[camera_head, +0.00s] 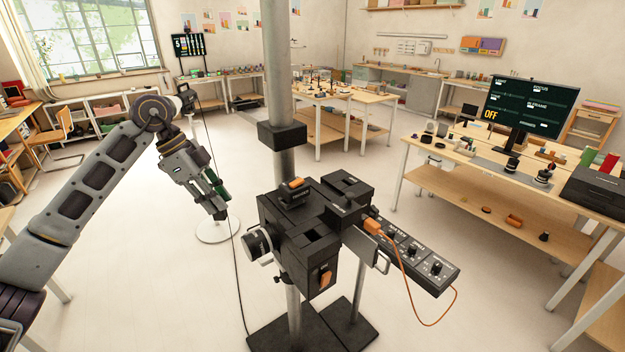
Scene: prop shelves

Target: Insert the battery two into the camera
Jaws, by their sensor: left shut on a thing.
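The black camera (283,222) stands on a pole in the middle of the view, its lens (258,246) pointing left. A dark square opening (316,237) shows in its top. A black block with an orange part (294,187) sits on top at the back. My left gripper (214,203) is to the left of the camera, apart from it, fingers pointing down and to the right. It is shut on a small dark item with a green part, probably battery two (222,189), mostly hidden by the fingers. My right gripper is not in view.
A control panel with knobs (412,252) sticks out at the camera's right, with an orange cable (455,305) hanging below. A thick grey column (277,80) rises behind the camera. A table with a monitor reading OFF (530,105) stands at right. Floor at left is open.

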